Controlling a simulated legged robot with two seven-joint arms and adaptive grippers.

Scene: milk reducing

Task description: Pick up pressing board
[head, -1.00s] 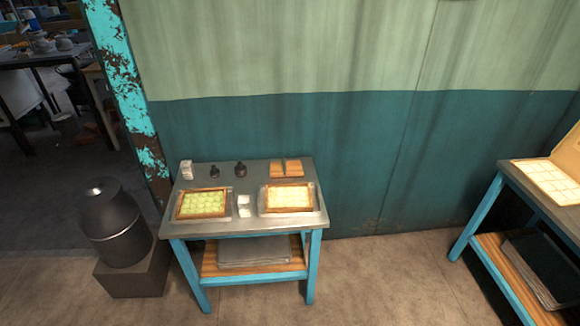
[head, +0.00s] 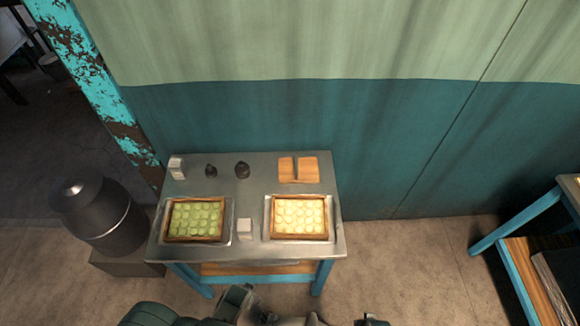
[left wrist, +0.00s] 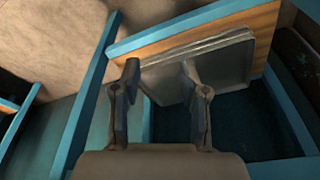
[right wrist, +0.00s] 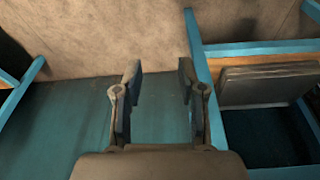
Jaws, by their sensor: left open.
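The pressing board (head: 298,169), a small wooden board with a raised bar across its middle, lies flat at the back right of the metal table (head: 256,225). My left gripper (left wrist: 158,75) is open and empty in the left wrist view, with the blue table frame and shelf trays beyond it. My right gripper (right wrist: 159,70) is open and empty in the right wrist view, with floor and teal wall beyond it. The board does not show in either wrist view. Dark parts of my arms show at the bottom of the head view, apart from the board.
A tray of green pieces (head: 195,219) and a tray of pale yellow pieces (head: 299,217) sit along the table front. A white block (head: 245,229) stands between them. Two dark weights and a white box (head: 176,168) stand behind. A dark can (head: 98,216) is left.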

